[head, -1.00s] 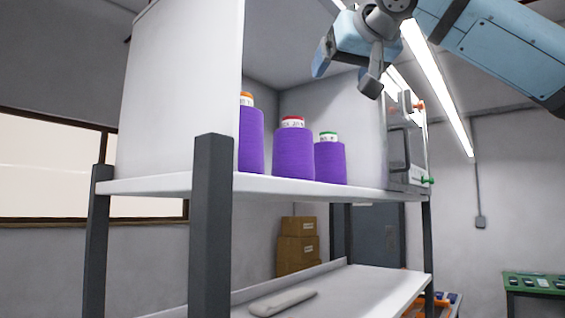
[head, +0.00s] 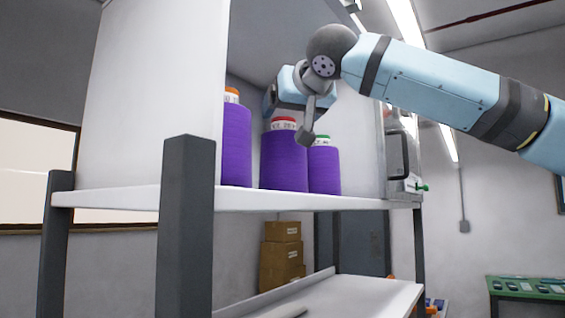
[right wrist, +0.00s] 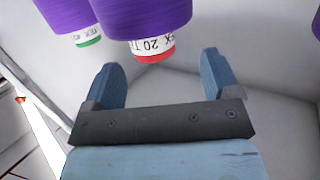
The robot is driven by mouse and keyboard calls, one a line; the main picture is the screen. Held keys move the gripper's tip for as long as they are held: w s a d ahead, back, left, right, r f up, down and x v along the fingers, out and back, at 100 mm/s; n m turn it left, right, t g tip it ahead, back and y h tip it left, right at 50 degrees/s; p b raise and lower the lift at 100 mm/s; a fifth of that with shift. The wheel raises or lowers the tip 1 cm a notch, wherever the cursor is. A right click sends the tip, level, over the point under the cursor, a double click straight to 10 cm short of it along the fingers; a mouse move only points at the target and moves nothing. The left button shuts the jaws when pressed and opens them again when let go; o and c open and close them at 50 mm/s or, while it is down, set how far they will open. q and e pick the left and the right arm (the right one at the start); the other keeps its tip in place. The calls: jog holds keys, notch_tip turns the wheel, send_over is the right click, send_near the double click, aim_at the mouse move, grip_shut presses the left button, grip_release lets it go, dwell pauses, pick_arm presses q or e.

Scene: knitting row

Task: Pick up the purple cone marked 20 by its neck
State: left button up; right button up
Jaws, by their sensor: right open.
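The purple cone marked 20 (head: 283,162) has a red-topped white neck and stands upright on the shelf, between two other purple cones. In the right wrist view its neck (right wrist: 153,48) reads "20" and lies just beyond the gap between my fingertips. My right gripper (head: 270,100) is open and empty, just above the red-topped cone in the head view. Its two blue fingers (right wrist: 158,74) show apart in the wrist view, with nothing between them. My left gripper is not in view.
An orange-topped purple cone (head: 236,145) stands to the left and a green-topped one (head: 323,168) close to the right. The white shelf (head: 270,199) has a side panel (head: 150,100) on the left. A dark post (head: 186,230) stands in front. Cardboard boxes (head: 282,252) sit behind below.

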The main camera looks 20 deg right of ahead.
aim_at(287, 118)
jog(key=x, duration=0.2)
jog(key=p+x, duration=0.1)
jog(key=x, duration=0.1)
jog(key=shift+d+r+p, duration=0.2)
jog(key=shift+d+p, duration=0.1)
jog(key=shift+d, duration=0.15)
jog(key=shift+w+a+f, duration=0.1)
jog(key=shift+w+f, duration=0.1)
jog(key=shift+w, duration=0.35)
jog(key=shift+s, duration=0.2)
jog(key=c, duration=1.5)
